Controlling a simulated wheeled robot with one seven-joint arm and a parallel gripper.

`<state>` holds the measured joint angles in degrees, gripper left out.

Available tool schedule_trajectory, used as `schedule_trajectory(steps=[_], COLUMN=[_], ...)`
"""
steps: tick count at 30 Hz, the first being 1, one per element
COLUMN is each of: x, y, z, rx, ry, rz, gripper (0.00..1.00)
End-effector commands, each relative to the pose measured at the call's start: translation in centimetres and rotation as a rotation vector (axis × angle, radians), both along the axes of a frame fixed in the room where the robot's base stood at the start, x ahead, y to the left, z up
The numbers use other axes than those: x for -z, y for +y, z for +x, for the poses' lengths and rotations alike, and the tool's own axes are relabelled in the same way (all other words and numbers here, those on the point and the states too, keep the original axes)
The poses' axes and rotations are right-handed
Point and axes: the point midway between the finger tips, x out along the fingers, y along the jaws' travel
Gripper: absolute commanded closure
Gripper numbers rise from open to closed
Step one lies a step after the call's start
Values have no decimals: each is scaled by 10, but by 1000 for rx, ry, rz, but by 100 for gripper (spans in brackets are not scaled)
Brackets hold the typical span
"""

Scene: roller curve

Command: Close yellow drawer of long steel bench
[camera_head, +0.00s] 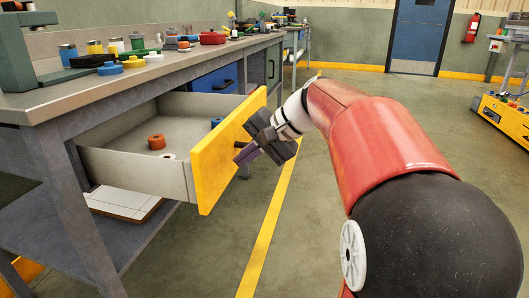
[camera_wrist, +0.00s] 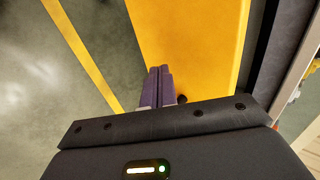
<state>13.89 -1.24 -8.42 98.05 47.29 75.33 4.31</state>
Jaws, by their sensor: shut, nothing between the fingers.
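The yellow drawer front (camera_head: 225,150) stands well out from the long steel bench (camera_head: 150,80), so the drawer is open. Its grey box (camera_head: 135,172) shows, with an orange-brown ring, a pale ring and a blue item inside. My gripper (camera_head: 240,156) is at the outer face of the drawer front, near its middle. In the wrist view the shut fingers (camera_wrist: 159,82) point at the yellow face (camera_wrist: 195,45), with a dark round knob (camera_wrist: 182,99) just beside them. I cannot tell whether the fingertips touch the face.
A blue drawer (camera_head: 215,78) farther along the bench is shut. Small parts and a green machine (camera_head: 30,50) stand on the bench top. The floor right of the drawer, with a yellow line (camera_head: 265,235), is clear. A yellow cart (camera_head: 505,115) stands far right.

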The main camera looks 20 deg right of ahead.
Motion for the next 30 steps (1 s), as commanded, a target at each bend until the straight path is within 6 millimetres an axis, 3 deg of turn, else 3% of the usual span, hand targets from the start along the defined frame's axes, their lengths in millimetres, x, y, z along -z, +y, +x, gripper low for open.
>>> schedule_trajectory(steps=[6,22,30], x=[0,-1,-2], y=[13,19,56], z=[9,14,39], rx=[0,-1,-6], ry=[1,1,3], rz=[-1,-1,0], gripper=[100,100,100])
